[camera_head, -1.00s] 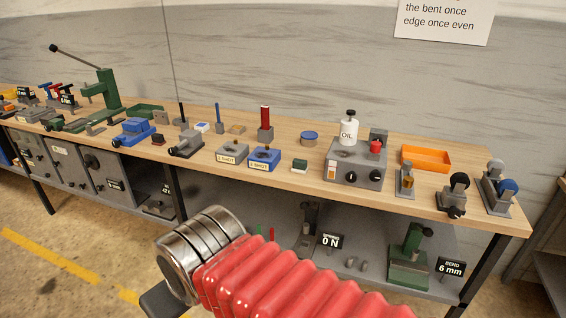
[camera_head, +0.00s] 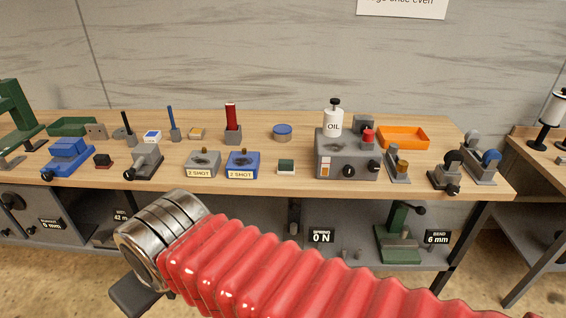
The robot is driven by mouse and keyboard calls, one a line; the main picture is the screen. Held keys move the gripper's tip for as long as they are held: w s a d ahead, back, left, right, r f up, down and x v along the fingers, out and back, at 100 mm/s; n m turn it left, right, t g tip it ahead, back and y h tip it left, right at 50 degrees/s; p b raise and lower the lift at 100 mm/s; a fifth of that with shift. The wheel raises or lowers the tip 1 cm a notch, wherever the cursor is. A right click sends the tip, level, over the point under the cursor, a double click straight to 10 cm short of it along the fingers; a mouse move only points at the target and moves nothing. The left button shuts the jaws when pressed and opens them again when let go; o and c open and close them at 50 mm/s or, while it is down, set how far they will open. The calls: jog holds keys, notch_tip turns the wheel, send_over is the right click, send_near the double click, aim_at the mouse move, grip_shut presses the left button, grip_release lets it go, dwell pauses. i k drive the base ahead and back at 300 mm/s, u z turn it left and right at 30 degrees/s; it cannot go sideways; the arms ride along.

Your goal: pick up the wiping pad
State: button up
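A small block with a dark green top and a pale lower part (camera_head: 286,167) lies near the front edge of the bench; it looks like the wiping pad, though it is too small to be sure. It sits between a blue 2 SHOT block (camera_head: 242,165) and the grey control box (camera_head: 336,165). My arm, in a red ribbed sleeve, crosses the foreground below the bench. A dark part of my gripper (camera_head: 137,294) shows under the metal cuff at lower left, apart from the pad. Its fingers cannot be made out.
The wooden bench (camera_head: 450,187) is crowded with small tools. An oil bottle (camera_head: 333,122) stands on the control box, with an orange tray (camera_head: 403,138) to its right. Bare wood surrounds the green-topped block. A shelf under the bench holds a green press (camera_head: 398,238).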

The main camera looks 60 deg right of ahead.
aim_at(285, 167)
jog(key=z, duration=0.35)
jog(key=i, duration=0.7)
jog(key=z, duration=0.85)
jog(key=i, duration=0.45)
jog(key=z, duration=0.25)
